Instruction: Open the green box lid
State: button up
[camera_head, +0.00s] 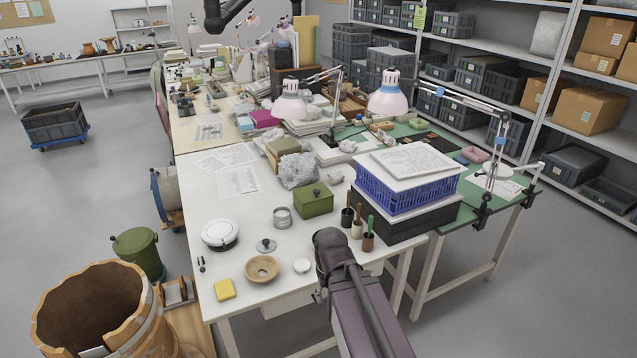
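The green box (313,204) stands on the white table, right of its middle. Its lid (314,191) is on and looks closed, with a small dark knob on top. My dark arm rises from the bottom edge, and its rounded joint is in front of the box, nearer to me. I cannot make out my gripper; the arm hides the space behind it.
Brush pots (368,241) and a blue crate (405,188) stand right of the box. A grey can (282,217) is at its left, and a grey rock (298,171) behind it. A wooden bowl (263,269) and yellow sponge (225,290) lie near the front edge.

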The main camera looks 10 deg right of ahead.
aim_at(311, 193)
jog(key=z, duration=0.1)
jog(key=i, duration=0.95)
jog(key=z, duration=0.65)
